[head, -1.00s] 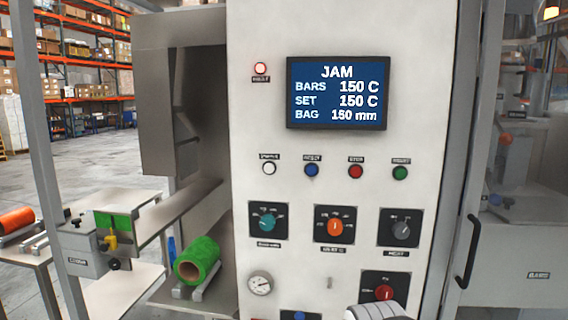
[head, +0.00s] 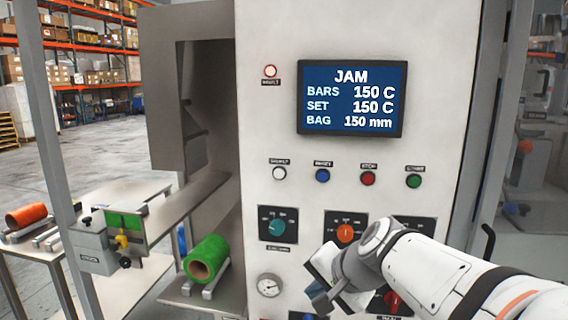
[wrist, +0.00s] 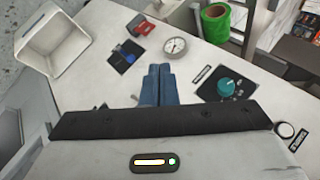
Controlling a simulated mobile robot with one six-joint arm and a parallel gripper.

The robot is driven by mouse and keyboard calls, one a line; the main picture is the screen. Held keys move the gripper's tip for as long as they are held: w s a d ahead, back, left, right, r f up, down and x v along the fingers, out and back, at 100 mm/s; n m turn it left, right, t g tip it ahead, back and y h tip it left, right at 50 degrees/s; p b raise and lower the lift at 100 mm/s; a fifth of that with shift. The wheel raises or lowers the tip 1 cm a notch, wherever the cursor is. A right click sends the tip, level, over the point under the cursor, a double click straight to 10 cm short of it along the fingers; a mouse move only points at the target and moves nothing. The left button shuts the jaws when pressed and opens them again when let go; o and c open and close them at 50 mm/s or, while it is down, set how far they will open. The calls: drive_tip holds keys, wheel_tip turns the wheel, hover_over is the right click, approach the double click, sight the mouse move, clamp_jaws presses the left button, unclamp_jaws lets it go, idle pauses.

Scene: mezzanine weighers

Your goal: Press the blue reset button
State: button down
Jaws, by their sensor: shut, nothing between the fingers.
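The blue reset button (head: 322,175) sits in a row on the white panel (head: 266,120), between a white button (head: 279,173) and a red button (head: 368,178). Its label is small and blurred. My gripper (head: 318,300) is in front of the panel, below the button row and lower than the blue button, apart from it. In the wrist view my gripper's blue fingers (wrist: 158,84) are together with nothing between them. There the white button shows at the right edge, and the blue reset button is out of view.
The screen (head: 350,97) reads JAM. A teal knob (head: 277,226), an orange knob (head: 345,233), a green button (head: 413,181) and a gauge (head: 269,286) share the panel. My arm hides the lower right controls. A green roll (head: 207,259) lies left of the panel.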

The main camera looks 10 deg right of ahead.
sight(326, 180)
drive_tip(key=w+d+r+m+t+p, duration=0.1)
drive_tip(key=w+r+m+t, duration=0.1)
drive_tip(key=w+r+m, duration=0.2)
drive_tip(key=w+d+r+m+t+p, duration=0.2)
drive_tip(key=w+r, duration=0.4)
drive_tip(key=r, duration=0.4)
drive_tip(key=m+t, duration=0.1)
drive_tip(key=m, duration=0.1)
drive_tip(key=shift+r+m+y, duration=0.3)
drive_tip(key=shift+r, duration=0.1)
drive_tip(key=w+d, duration=0.1)
drive_tip(key=w, duration=0.4)
drive_tip(key=w+d, duration=0.1)
drive_tip(key=w, duration=0.2)
drive_tip(key=shift+d, duration=0.35)
drive_tip(key=shift+w, duration=0.15)
drive_tip(key=shift+w+d, duration=0.3)
drive_tip(key=shift+w, duration=0.3)
idle(1.1)
drive_tip(key=shift+s, duration=0.2)
drive_tip(key=shift+s+a+b, duration=0.25)
drive_tip(key=shift+s+b, duration=0.05)
drive_tip(key=shift+s, duration=0.3)
